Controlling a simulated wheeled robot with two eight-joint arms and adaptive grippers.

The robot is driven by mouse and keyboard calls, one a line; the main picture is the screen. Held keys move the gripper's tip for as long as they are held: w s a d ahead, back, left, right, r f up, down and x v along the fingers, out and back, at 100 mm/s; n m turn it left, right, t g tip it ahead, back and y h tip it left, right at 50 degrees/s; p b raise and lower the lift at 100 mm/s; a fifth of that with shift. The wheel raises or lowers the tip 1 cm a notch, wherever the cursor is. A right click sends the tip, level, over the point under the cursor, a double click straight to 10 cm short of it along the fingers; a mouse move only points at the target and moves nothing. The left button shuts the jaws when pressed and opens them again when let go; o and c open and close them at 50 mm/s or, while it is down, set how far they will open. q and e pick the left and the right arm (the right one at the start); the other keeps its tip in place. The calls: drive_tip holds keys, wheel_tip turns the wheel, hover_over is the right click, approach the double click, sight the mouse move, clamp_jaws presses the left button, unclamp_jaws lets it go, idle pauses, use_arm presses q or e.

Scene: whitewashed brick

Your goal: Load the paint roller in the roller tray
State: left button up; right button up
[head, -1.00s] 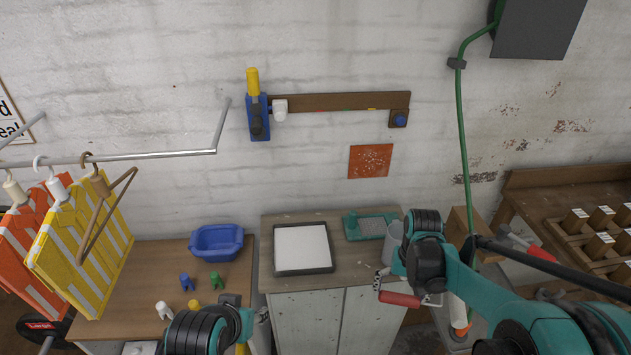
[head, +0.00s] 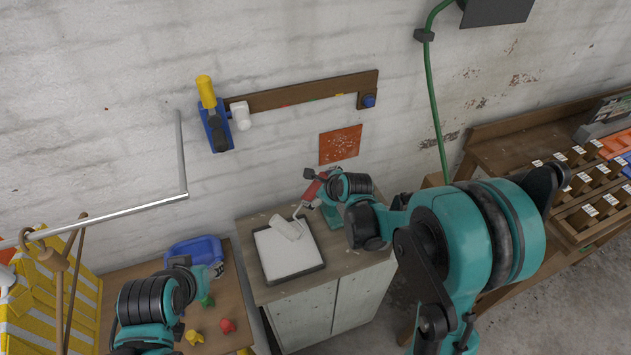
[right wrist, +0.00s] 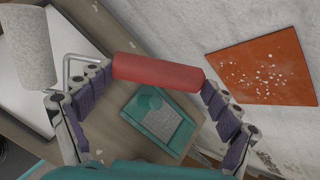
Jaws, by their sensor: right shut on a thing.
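A paint roller with a red handle (head: 313,189) and a white roller sleeve (head: 287,228) is held by my right gripper (head: 316,191). In the right wrist view the fingers are shut on the red handle (right wrist: 158,73), and the sleeve (right wrist: 27,47) hangs out to the left. The roller tray (head: 308,273), dark-rimmed with a flat white inside, lies on the cabinet top. The sleeve overlaps the tray's back part in the head view; whether it touches is unclear. My left gripper (head: 213,270) is by the blue basin; its fingers are too small to read.
A teal block with a grey textured inset (right wrist: 165,125) lies right of the tray, beneath the gripper. A speckled orange square (head: 340,145) is on the wall behind. A blue basin (head: 193,250) and small coloured figures (head: 227,326) are on the left table.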

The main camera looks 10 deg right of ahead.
wheel_tip(320, 180, down, 6)
drive_tip(key=b, duration=0.4)
drive_tip(key=shift+f+b, duration=0.7)
drive_tip(key=shift+b, duration=0.25)
idle(1.9)
idle(0.4)
drive_tip(key=shift+r+p, duration=2.6)
drive_tip(key=shift+r, duration=0.95)
drive_tip(key=shift+f, duration=0.1)
